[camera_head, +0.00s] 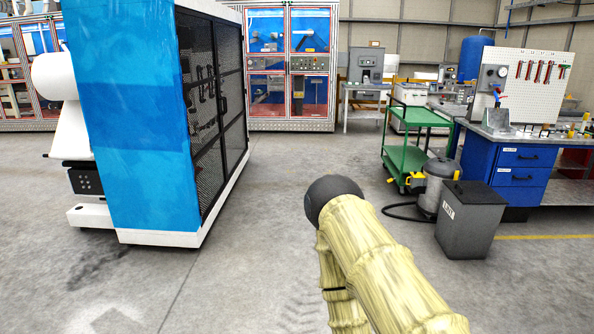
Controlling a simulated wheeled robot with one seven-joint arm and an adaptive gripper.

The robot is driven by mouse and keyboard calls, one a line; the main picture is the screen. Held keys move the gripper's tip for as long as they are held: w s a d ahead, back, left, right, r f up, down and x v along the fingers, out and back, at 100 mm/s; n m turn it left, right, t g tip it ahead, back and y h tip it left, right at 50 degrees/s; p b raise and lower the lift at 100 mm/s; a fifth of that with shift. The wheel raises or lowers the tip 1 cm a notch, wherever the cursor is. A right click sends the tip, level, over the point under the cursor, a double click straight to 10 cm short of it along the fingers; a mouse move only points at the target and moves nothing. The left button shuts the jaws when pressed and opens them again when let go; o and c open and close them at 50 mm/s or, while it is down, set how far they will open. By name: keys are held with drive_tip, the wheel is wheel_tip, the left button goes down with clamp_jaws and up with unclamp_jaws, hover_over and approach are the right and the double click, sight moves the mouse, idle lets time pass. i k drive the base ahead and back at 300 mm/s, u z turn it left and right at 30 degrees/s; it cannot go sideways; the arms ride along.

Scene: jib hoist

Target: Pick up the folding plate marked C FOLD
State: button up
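I cannot make out a folding plate marked C FOLD anywhere in the head view. Small items lie on the blue workbench (500,160) at the right, too small to identify or read. A grey angled metal piece (497,119) stands at that bench's near left end. My arm, in a pale yellow cover with a dark rounded joint, rises from the bottom right of centre. My gripper is not in view.
A green cart (415,159) stands left of the bench. A grey canister vacuum (437,186) with its hose and a dark bin (467,220) stand on the floor before the bench. A large blue-and-white mesh cabinet (140,120) fills the left. The middle floor is clear.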

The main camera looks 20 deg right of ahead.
sight(544, 135)
drive_tip(key=z, duration=0.8)
drive_tip(key=i, duration=1.15)
drive_tip(key=z, duration=1.6)
drive_tip(key=i, duration=1.7)
drive_tip(key=z, duration=0.35)
drive_tip(key=i, duration=1.8)
drive_tip(key=u, duration=0.15)
drive_tip(key=i, duration=1.9)
drive_tip(key=u, duration=0.8)
drive_tip(key=i, duration=1.95)
drive_tip(key=u, duration=0.55)
